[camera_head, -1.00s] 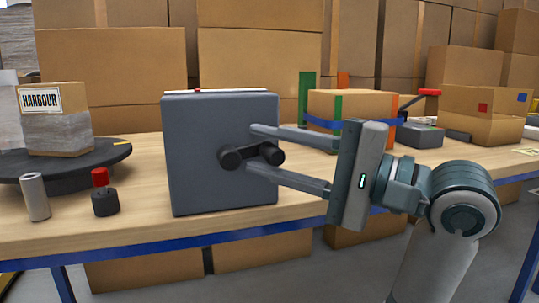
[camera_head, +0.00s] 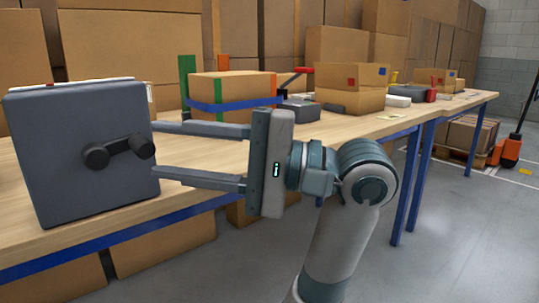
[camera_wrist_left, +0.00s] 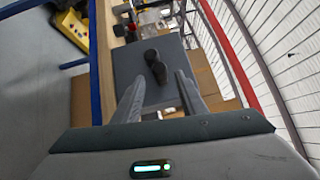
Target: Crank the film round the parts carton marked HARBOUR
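The dark grey box (camera_head: 75,185) stands on the wooden bench at the left of the head view. Its black crank (camera_head: 120,150) is on the front face, with one knob at each end. The crank also shows in the wrist view (camera_wrist_left: 155,66), ahead of the fingers. My left gripper (camera_head: 155,150) is open and empty. Its two fingertips are just right of the crank's right knob, one higher and one lower, and not closed on it. The carton marked HARBOUR is out of view now. My right gripper is not in view.
A grey device (camera_head: 298,111) and a carton with red and blue squares (camera_head: 350,77) stand farther right. Floor is open to the right of the bench.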

